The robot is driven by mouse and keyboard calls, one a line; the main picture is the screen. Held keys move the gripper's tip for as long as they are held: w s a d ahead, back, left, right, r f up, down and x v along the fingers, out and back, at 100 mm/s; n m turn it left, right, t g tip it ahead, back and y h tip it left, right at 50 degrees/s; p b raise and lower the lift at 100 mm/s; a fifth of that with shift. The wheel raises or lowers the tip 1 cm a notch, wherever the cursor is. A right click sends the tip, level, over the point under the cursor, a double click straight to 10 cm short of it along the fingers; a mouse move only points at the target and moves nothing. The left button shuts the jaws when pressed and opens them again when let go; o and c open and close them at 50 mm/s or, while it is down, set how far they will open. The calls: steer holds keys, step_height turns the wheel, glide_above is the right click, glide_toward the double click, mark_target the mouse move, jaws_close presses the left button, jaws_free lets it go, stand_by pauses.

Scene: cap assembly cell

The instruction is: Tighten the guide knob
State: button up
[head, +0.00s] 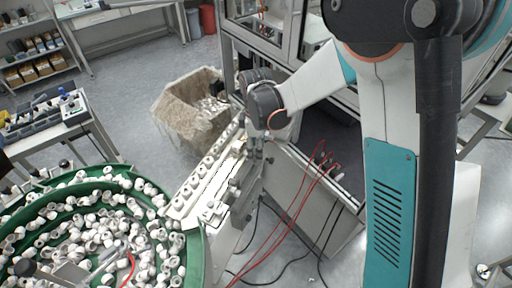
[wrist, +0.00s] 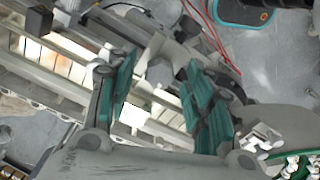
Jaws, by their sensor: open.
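My gripper (wrist: 157,75) is open in the wrist view, with its two teal-padded fingers apart over the guide rail. A small grey block-like part (wrist: 160,72), possibly the guide knob, shows between the fingertips; no grip on it is visible. In the head view my gripper (head: 260,146) points down at the far end of the rail and is small. The rail (head: 207,180) carries a row of white caps. Small grey fittings (head: 236,185) sit along its right side; I cannot tell which is the guide knob.
A green-rimmed bowl feeder (head: 196,262) full of white caps stands at the lower left. A lined bin (head: 188,112) is behind the rail. Red cables (head: 292,212) hang to the right of the rail. A machine frame (head: 262,40) stands at the back.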

steer(key=shift+c, duration=0.4)
steer(key=c, duration=1)
steer(key=shift+o, duration=0.2)
steer(key=shift+m+b, duration=0.3)
steer(key=shift+f+m+b, duration=0.1)
steer(key=shift+m+b, duration=0.5)
steer(key=shift+m, duration=0.2)
steer(key=shift+m+b, duration=0.95)
steer(key=shift+m, duration=0.95)
steer(key=shift+c, duration=0.2)
steer(key=o, duration=1.1)
